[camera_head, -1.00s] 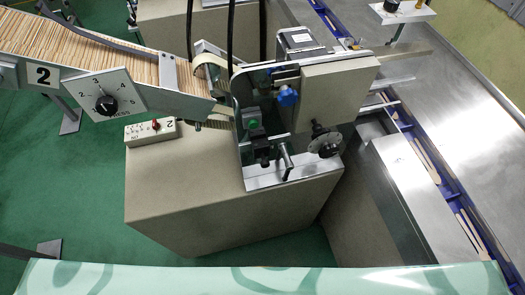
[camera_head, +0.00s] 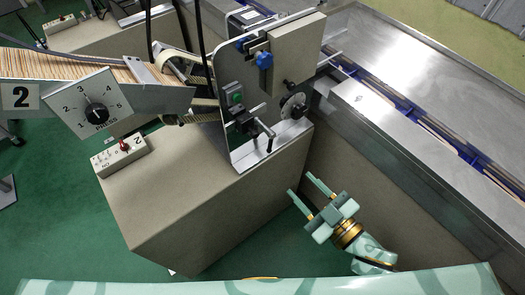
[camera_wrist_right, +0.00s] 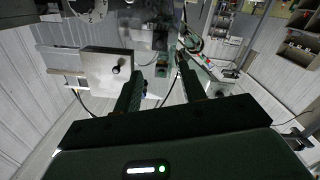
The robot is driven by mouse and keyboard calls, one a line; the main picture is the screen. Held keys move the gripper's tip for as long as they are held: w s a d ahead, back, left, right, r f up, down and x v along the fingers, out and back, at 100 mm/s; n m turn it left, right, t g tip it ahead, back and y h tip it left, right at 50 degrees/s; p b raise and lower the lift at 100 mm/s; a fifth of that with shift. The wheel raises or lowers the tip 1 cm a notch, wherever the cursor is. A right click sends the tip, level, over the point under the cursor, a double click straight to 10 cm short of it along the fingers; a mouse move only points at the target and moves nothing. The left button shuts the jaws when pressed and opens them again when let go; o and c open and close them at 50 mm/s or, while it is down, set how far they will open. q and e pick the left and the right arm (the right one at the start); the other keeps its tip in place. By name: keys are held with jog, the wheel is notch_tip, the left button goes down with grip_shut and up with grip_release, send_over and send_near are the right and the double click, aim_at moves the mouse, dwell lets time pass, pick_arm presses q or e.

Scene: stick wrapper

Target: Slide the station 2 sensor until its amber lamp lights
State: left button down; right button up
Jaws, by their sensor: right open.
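The station 2 machine stands on a beige cabinet (camera_head: 190,190) left of centre in the head view. I see no lit amber lamp. My right gripper (camera_head: 299,184) is open and empty, in front of the cabinet's right side, below the machine and apart from it. Its fingers (camera_wrist_right: 160,82) also show apart in the wrist view. My left gripper is not in view.
A selector dial (camera_head: 97,114) and a white switch box with a red switch (camera_head: 119,156) sit at the left, near the stick chute (camera_head: 90,68). A black handwheel (camera_head: 293,106) juts from the machine's right. The metal conveyor (camera_head: 400,130) runs along the right.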

jog(key=b, duration=0.1)
send_near(256, 136)
jog(key=shift+y, duration=0.3)
jog(key=x, duration=0.8)
jog(key=shift+w+f, duration=0.3)
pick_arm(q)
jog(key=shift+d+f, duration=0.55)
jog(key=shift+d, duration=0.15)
pick_arm(e)
jog(key=shift+c, duration=0.3)
